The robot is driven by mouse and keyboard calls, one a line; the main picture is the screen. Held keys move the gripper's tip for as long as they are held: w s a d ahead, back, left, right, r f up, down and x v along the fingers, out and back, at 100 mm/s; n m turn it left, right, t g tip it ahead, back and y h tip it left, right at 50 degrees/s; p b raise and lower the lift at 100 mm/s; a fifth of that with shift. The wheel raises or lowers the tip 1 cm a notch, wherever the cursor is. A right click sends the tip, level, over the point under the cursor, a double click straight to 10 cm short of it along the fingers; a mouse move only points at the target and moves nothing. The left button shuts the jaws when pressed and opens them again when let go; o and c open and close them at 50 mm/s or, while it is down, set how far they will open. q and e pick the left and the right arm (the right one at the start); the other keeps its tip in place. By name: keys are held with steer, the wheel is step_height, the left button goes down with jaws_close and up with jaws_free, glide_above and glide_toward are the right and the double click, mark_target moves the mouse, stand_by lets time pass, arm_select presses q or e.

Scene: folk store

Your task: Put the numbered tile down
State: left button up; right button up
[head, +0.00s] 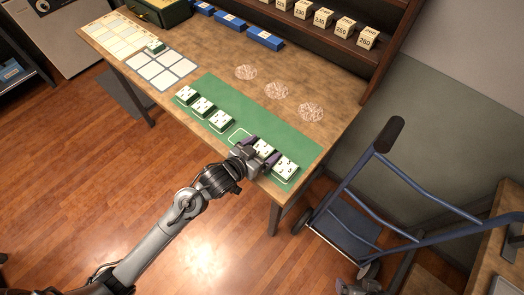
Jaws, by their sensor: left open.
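Several numbered tiles, white on top with green sides, lie in a row on the green mat (219,95) along the table's front. Three stand at the left of the row, the third tile (220,121) nearest an empty outlined slot (240,136). My left gripper (262,152) is open at the row's right part, with its purple-tipped fingers on either side of a tile (264,147). Whether they touch it I cannot tell. The end tile (286,168) lies just right of the gripper. My right gripper is not in view.
A white-square grid (162,70) and a paler chart lie at the table's left, with one small tile (155,47) between them. Three round patterned discs (277,90) lie behind the mat. Blue trays (265,39) and a shelf of numbered blocks (323,17) stand behind. A blue cart (350,225) stands right.

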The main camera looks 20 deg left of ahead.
arm_select(q)
steer(key=c, duration=1.3)
steer(key=shift+o, duration=0.2)
steer(key=shift+r, duration=0.1)
steer(key=shift+r, duration=0.1)
